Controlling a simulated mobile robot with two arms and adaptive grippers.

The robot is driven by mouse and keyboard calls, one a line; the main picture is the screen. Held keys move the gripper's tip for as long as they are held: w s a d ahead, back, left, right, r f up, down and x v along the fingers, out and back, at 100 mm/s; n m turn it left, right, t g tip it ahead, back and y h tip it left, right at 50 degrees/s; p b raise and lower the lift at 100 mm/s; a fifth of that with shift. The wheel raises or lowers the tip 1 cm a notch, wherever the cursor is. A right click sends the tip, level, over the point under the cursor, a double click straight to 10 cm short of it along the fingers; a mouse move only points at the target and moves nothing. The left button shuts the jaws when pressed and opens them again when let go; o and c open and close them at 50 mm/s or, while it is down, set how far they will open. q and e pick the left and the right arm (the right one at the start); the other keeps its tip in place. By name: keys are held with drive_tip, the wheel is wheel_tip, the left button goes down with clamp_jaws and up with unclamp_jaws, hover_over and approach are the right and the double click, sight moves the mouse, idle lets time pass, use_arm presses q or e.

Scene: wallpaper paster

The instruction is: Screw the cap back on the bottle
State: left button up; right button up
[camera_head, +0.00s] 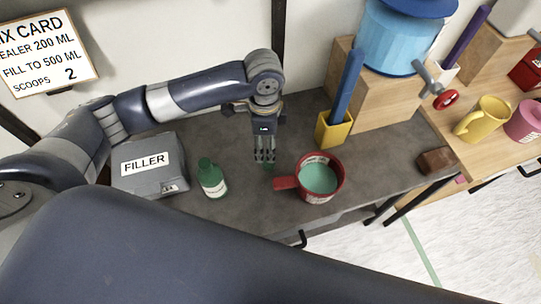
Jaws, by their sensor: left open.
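A green bottle (213,180) with a white label stands upright on the grey worktop, left of my left gripper. My left gripper (264,156) is open and points down, between the bottle and a red mug. A small green thing (268,166), perhaps the cap, shows just at its fingertips. The fingers partly hide it, and I cannot tell whether they touch it. My right gripper is not in view.
The red mug (335,190) with green liquid stands close on the right, its handle towards my gripper. A grey FILLER box (150,183) is at left. A yellow holder (333,131) and wooden blocks stand behind. The worktop (245,211) is clear in front of the bottle.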

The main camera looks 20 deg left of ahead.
use_arm(q)
hover_over(266, 164)
wheel_tip(266, 164, down, 6)
drive_tip(key=shift+d+r+p, duration=0.1)
drive_tip(key=shift+r+p, duration=0.1)
drive_tip(key=shift+p, duration=0.15)
drive_tip(key=shift+f, duration=0.35)
drive_tip(key=f, duration=0.1)
drive_tip(key=f+p, duration=0.1)
drive_tip(key=f, duration=0.1)
drive_tip(key=shift+w+f, duration=0.25)
drive_tip(key=shift+f, duration=0.55)
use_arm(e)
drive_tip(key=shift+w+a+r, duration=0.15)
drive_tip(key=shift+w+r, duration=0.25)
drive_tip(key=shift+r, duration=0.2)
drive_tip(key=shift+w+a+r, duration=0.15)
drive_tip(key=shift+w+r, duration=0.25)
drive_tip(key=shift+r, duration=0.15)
use_arm(q)
drive_tip(key=shift+c, duration=0.6)
